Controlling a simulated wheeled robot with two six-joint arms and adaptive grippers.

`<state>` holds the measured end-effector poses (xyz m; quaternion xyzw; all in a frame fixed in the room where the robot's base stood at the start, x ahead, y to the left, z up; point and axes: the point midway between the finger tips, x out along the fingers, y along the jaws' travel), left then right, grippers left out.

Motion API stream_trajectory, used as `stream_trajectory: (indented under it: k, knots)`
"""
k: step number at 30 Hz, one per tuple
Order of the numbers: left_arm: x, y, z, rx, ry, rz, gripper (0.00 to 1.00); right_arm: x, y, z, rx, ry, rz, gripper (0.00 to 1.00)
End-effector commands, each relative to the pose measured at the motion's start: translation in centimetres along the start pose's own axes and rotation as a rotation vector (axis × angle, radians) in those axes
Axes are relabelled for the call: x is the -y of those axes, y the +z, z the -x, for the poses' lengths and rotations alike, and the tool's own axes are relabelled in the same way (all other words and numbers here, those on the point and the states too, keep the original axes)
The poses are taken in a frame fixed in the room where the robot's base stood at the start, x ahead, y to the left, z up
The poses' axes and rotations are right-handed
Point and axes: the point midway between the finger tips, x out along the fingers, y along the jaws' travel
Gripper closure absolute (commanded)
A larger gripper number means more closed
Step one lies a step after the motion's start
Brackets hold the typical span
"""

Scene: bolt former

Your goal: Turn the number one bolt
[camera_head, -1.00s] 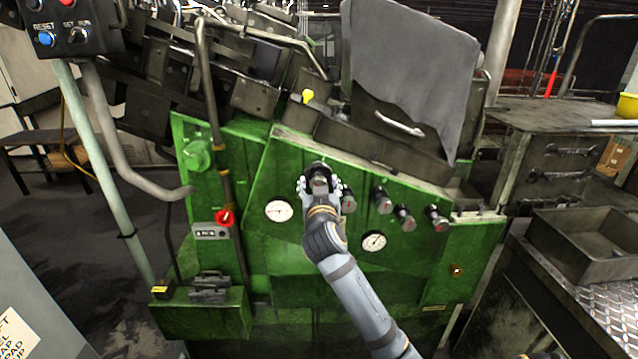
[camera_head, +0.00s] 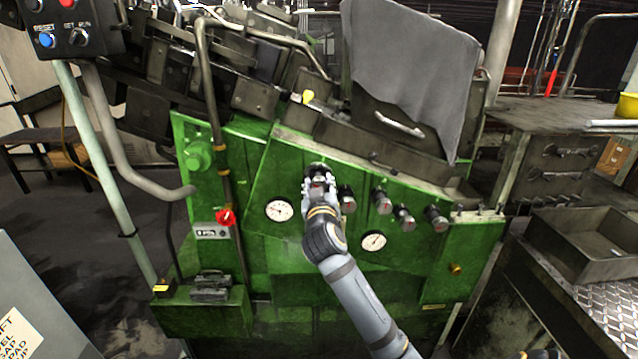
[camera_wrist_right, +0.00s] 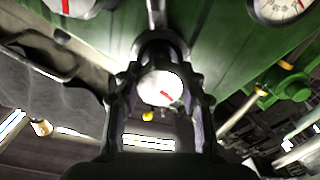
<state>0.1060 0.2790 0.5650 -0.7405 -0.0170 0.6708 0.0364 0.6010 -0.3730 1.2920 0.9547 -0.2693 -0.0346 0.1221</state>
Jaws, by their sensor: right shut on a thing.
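A row of dark bolt knobs with light faces and red marks runs across the green machine panel (camera_head: 290,245). My right gripper (camera_head: 318,176) is at the leftmost knob of the row and mostly hides it in the head view. In the right wrist view, the gripper's two fingers (camera_wrist_right: 158,100) stand on either side of this bolt (camera_wrist_right: 160,88), shut on it. Its round pale face carries a short red mark pointing to the lower right. The second bolt (camera_head: 347,198) is just right of the gripper. My left gripper is not in view.
More knobs (camera_head: 381,201) continue to the right. Two dial gauges (camera_head: 279,211) and (camera_head: 374,241) flank my right forearm. A red switch (camera_head: 225,217) is at the left. A grey cloth (camera_head: 415,70) hangs above the panel.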

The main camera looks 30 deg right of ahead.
Motion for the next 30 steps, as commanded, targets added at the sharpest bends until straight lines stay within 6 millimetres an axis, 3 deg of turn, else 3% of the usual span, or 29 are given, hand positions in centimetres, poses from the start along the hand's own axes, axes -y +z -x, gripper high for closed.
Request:
stream_trajectory:
  k: [15, 30]
  knots:
    - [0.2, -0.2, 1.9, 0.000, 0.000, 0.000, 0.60, 0.1, -0.1, 0.0, 0.001, -0.001, 0.351, 0.91]
    - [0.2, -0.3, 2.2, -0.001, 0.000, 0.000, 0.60, 0.1, 0.0, 0.0, -0.001, 0.000, 0.442, 0.91]
